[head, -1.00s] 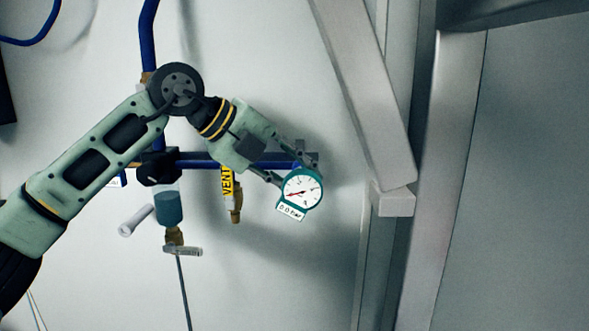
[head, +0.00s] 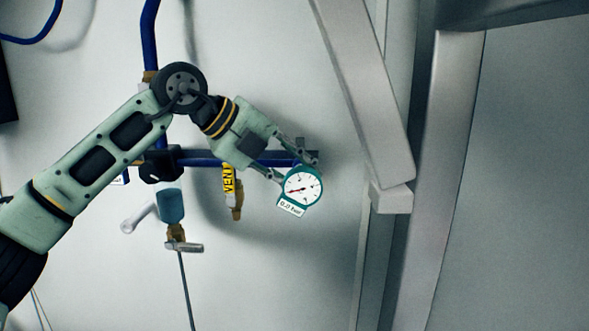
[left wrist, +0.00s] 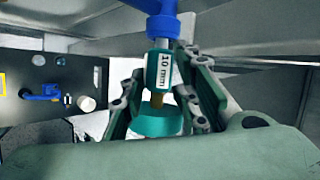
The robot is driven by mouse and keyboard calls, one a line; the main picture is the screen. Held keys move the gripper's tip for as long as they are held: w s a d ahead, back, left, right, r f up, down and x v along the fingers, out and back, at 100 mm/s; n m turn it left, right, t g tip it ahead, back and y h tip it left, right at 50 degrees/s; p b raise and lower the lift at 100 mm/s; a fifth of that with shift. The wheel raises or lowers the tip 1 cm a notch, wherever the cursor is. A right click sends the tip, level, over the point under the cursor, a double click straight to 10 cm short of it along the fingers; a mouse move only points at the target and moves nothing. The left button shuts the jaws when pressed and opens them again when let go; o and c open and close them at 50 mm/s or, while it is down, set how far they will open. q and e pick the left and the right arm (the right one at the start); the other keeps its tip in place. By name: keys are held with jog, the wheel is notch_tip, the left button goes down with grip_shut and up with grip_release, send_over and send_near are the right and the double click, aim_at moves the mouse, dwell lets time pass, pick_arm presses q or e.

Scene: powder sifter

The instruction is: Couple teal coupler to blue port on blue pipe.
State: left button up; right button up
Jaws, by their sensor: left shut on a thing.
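My left gripper (head: 290,162) is shut on a teal part with a round white-faced gauge (head: 303,187), near the right end of the horizontal blue pipe (head: 200,160). In the left wrist view, the teal coupler (left wrist: 163,72), labelled "10 mm", stands upright between the fingers. A brass stem and the gauge's teal body (left wrist: 158,122) are below it. The blue port (left wrist: 163,27) points down from the pipe at the top of that view. The coupler's upper end meets the port's lower end in the picture; whether it is seated I cannot tell. My right gripper is not in view.
A brass valve with a yellow VENT tag (head: 229,178) hangs left of the gauge. A filter bowl (head: 170,205) and a black regulator (head: 160,165) sit further left. Metal beams (head: 370,100) stand to the right. The wall below the gauge is clear.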

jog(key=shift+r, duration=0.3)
